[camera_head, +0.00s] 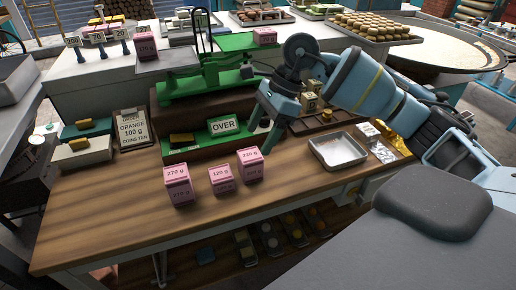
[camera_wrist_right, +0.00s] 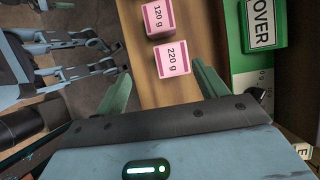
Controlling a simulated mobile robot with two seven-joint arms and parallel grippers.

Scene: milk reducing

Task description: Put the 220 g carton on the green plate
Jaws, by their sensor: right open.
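The pink 220 g carton (camera_head: 250,166) stands upright on the wooden table, at the right end of a row with the 120 g carton (camera_head: 221,179) and a 270 g carton (camera_head: 177,187). In the right wrist view the 220 g carton (camera_wrist_right: 172,59) lies ahead between my fingertips, with the 120 g carton (camera_wrist_right: 158,18) beyond it. My right gripper (camera_head: 263,130) is open and empty, above and behind the carton, apart from it. A green plate (camera_head: 236,42) tops the right side of the green balance. My left gripper is not recognisable.
The balance (camera_head: 205,83) stands behind the row, with an OVER sign (camera_head: 223,125) on its base. A metal tray (camera_head: 338,149) is at right. The table front is clear.

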